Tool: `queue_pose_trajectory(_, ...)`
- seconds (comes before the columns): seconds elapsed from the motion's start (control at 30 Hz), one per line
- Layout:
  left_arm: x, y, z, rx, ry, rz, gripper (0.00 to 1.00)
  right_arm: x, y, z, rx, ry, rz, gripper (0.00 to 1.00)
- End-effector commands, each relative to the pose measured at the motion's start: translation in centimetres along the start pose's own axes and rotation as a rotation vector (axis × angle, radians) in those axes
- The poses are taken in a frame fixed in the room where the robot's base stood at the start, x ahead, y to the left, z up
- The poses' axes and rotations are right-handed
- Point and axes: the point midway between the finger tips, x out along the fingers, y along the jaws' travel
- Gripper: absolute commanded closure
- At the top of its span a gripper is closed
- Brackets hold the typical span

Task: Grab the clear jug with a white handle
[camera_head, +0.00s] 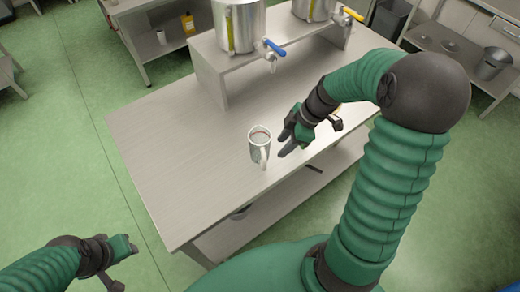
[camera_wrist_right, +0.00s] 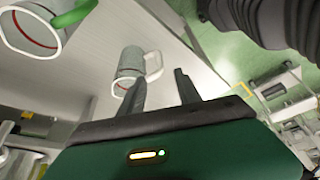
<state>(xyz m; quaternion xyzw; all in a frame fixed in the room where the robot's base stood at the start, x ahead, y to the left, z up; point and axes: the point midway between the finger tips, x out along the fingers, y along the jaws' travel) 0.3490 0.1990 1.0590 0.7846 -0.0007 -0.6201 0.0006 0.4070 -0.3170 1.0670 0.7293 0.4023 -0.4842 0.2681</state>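The clear jug (camera_head: 260,147) stands upright on the steel table, its white handle (camera_head: 264,156) towards the front. In the right wrist view the jug (camera_wrist_right: 128,66) is just beyond the fingertips, with its white handle (camera_wrist_right: 154,66) on the right side. My right gripper (camera_head: 286,144) is beside the jug, on its right, with its fingers apart and nothing between them; the two dark fingers also show in the wrist view (camera_wrist_right: 158,82). My left gripper (camera_head: 125,265) is at the lower left, away from the table; its finger opening is unclear.
The steel table (camera_head: 165,150) is bare left of the jug. A raised shelf (camera_head: 212,72) at its back carries two steel vessels, one with a blue-handled tap (camera_head: 272,48), the other with a yellow-handled tap (camera_head: 347,13). A side shelf holds a yellow bottle (camera_head: 188,24).

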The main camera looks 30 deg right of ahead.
Motion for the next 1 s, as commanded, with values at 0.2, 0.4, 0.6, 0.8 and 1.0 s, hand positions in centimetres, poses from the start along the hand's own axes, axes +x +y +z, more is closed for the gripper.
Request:
queue_pose_trajectory(0.2, -0.4, 0.0, -0.1, 0.000, 0.000, 0.000, 0.64, 5.3, -0.3, -0.4, -0.001, -0.003, -0.003, 0.60)
queue_pose_trajectory(0.4, -0.6, 0.0, -0.2, 0.000, 0.001, 0.000, 0.64, 7.6, -0.3, -0.4, -0.002, -0.004, -0.001, 0.60)
queue_pose_trajectory(0.6, -0.9, 0.0, -0.2, 0.000, 0.001, 0.000, 0.64, 11.3, -0.3, -0.3, 0.001, -0.003, -0.002, 0.60)
queue_pose_trajectory(0.8, -0.9, 0.0, -0.2, 0.000, 0.001, 0.000, 0.64, 12.3, -0.2, -0.2, 0.001, -0.005, 0.002, 0.60)
queue_pose_trajectory(1.0, -0.9, 0.0, -0.2, 0.000, 0.000, 0.000, 0.64, 12.2, -0.2, -0.2, 0.000, -0.005, 0.003, 0.73)
